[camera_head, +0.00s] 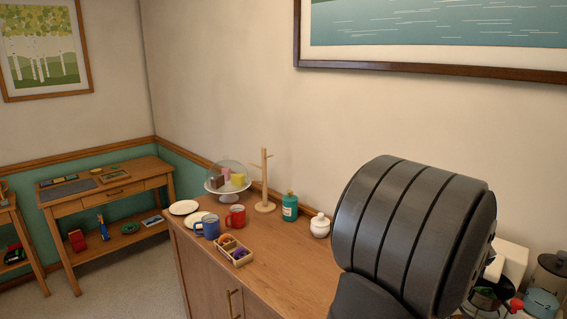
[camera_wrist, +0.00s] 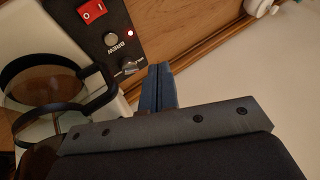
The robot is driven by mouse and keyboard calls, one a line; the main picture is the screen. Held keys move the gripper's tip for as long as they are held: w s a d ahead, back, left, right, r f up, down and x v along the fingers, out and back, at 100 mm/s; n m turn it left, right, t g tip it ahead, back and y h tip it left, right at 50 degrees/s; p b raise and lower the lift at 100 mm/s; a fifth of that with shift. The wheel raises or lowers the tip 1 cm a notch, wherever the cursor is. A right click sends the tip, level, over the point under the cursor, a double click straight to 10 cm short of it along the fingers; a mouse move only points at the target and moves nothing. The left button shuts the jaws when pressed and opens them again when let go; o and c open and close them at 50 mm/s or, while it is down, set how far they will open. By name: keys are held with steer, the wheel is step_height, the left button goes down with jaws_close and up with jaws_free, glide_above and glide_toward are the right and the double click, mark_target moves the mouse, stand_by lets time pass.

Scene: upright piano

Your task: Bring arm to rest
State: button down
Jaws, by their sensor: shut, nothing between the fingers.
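My gripper (camera_wrist: 158,88) shows in the wrist view as two blue fingers pressed together, with nothing between them. In that view the fingers are over or beside the dark panel (camera_wrist: 108,42) of a coffee machine, which has a red switch, a round button, a knob and a lit red lamp. I cannot tell if they touch it. A glass carafe (camera_wrist: 45,123) with black bands is at the left. In the head view my dark arm covers the right middle, and the fingers are hidden. The white coffee machine (camera_head: 512,259) shows partly behind the arm.
A wooden sideboard (camera_head: 295,268) carries a blue mug (camera_head: 211,229), a red mug (camera_head: 236,217), a divided box (camera_head: 233,250), a domed cake stand (camera_head: 228,178), a mug tree (camera_head: 265,183), a teal bottle (camera_head: 290,207) and a white jar (camera_head: 320,226). A teal pot (camera_head: 541,302) stands at far right.

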steer(key=s+r+g, duration=0.5)
steer(key=r+g, duration=0.1)
steer(key=shift+g+h, duration=0.3)
steer(key=shift+g, duration=0.3)
steer(key=w+f, duration=0.1)
steer(key=f, duration=0.3)
steer(key=a+f, duration=0.1)
steer(key=f, duration=0.3)
steer(key=w+f, duration=0.1)
steer(key=f, duration=0.4)
steer(key=shift+w+a+f, duration=0.1)
steer(key=shift+w+a, duration=0.2)
steer(key=shift+a, duration=0.05)
steer(key=shift+r, duration=1)
